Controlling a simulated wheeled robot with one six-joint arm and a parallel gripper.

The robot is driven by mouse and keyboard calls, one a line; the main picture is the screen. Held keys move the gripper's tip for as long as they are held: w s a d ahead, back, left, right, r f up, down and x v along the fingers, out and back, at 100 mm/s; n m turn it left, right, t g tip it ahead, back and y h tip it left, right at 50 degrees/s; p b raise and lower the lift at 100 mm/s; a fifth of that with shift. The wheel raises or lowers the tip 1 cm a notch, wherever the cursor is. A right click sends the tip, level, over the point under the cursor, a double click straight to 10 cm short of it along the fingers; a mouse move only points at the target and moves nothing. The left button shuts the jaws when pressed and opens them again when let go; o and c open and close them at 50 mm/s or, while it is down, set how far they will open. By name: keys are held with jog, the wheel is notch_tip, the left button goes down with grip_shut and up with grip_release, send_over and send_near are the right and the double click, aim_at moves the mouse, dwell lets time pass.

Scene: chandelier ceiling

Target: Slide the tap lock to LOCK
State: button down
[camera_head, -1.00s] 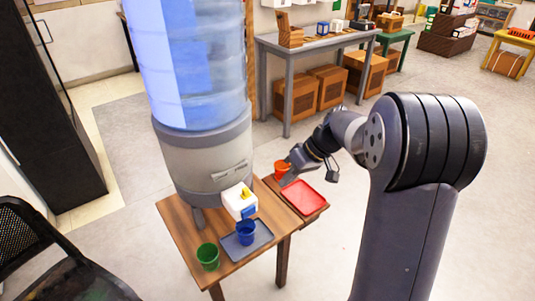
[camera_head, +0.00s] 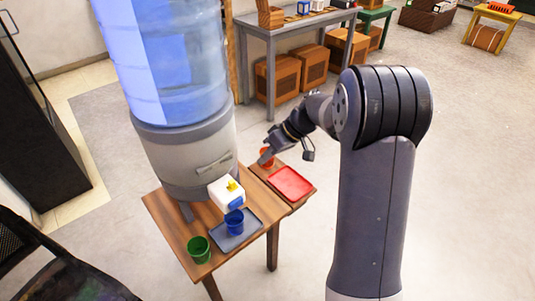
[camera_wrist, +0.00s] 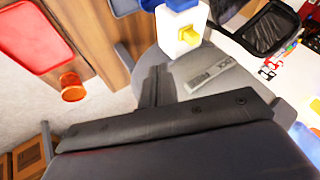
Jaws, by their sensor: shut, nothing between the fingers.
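The tap is a white block (camera_head: 225,194) on the front of the grey water dispenser base (camera_head: 175,158), with a yellow slider (camera_head: 233,185) on top and a blue part (camera_head: 236,203) at its front. In the wrist view, the white tap (camera_wrist: 176,45) and yellow slider (camera_wrist: 188,36) are at the top centre. Lock markings are not readable. My gripper (camera_head: 267,158) is shut and empty, to the right of the tap and apart from it, near the orange cup. Its closed fingers (camera_wrist: 155,84) point toward the dispenser in the wrist view, below the tap.
A blue cup (camera_head: 234,222) stands on a grey tray (camera_head: 250,236) below the tap. A green cup (camera_head: 199,250) is left of it. A red tray (camera_head: 290,184) and an orange cup (camera_wrist: 72,88) are on the side table. A black chair (camera_head: 60,270) stands at left.

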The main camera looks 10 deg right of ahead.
aim_at(234, 182)
jog(key=s+a+f, duration=0.2)
jog(key=a+f, duration=0.2)
jog(key=a, duration=0.2)
jog(key=shift+a+f, duration=0.3)
jog(key=shift+a, duration=0.1)
jog(key=shift+s+a+f+b, duration=0.1)
jog(key=shift+s+a+b, duration=0.3)
jog(key=shift+a, duration=0.2)
jog(key=shift+s+a+f+b, duration=0.1)
jog(key=shift+s+a+b, duration=0.25)
jog(key=shift+a, duration=0.2)
jog(key=shift+s+a+r, duration=0.15)
jog(key=shift+s+a, duration=0.15)
jog(key=shift+a, duration=0.05)
